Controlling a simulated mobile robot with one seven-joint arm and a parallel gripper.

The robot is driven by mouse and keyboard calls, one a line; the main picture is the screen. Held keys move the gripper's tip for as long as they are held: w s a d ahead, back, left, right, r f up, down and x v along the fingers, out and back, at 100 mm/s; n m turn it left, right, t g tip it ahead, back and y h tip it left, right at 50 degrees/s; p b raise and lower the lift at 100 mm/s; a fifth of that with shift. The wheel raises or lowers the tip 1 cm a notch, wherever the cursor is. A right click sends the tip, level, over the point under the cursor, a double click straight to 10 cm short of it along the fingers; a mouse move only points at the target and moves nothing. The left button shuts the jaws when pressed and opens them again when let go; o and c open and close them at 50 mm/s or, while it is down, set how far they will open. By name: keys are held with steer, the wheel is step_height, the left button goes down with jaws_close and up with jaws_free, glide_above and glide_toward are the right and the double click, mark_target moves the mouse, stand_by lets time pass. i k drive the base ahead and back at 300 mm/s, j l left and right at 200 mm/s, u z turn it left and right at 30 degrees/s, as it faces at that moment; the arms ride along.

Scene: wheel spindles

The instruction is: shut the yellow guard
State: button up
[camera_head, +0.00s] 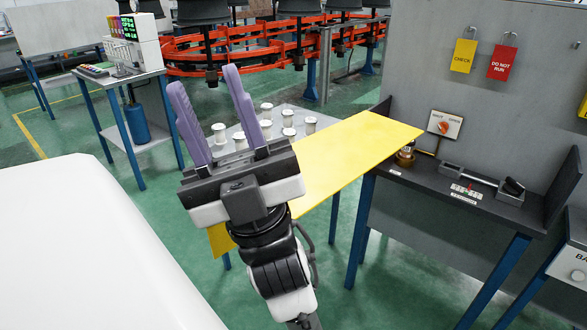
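The yellow guard (352,150) is a large flat panel. It juts out to the left from the dark bench with blue legs, standing away from the bench's grey back wall. Its left part is hidden behind my gripper, and a yellow corner shows below it. My gripper (205,78) has two purple fingers, spread wide apart with nothing between them. It is in front of the guard's left part in the picture; I cannot tell whether it touches the guard.
The dark bench (415,178) carries a switch plate with an orange knob (443,126) and small fittings. Several white spools stand on a grey table (262,128) behind my gripper. An orange rail line (350,38) runs across the back.

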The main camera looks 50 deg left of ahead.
mark_target(332, 158)
steer(key=j+z, duration=0.1)
steer(key=j, duration=0.3)
steer(key=k+j, duration=0.15)
steer(key=j, duration=0.25)
steer(key=j+z, duration=0.15)
steer(key=j, duration=0.25)
steer(key=k+j, duration=0.15)
steer(key=j, duration=0.25)
steer(key=k+j+z, duration=0.15)
steer(key=j, duration=0.25)
steer(key=j+z, duration=0.1)
steer(key=j, duration=0.4)
steer(key=k+j+z, duration=0.1)
steer(key=j, duration=0.4)
steer(key=i+j, duration=0.15)
steer(key=j, duration=0.25)
steer(key=i+j, duration=0.15)
steer(key=j, duration=0.2)
steer(key=i+j+z, duration=0.1)
steer(key=j, duration=0.3)
steer(key=k+u, duration=0.3)
steer(key=k, duration=0.55)
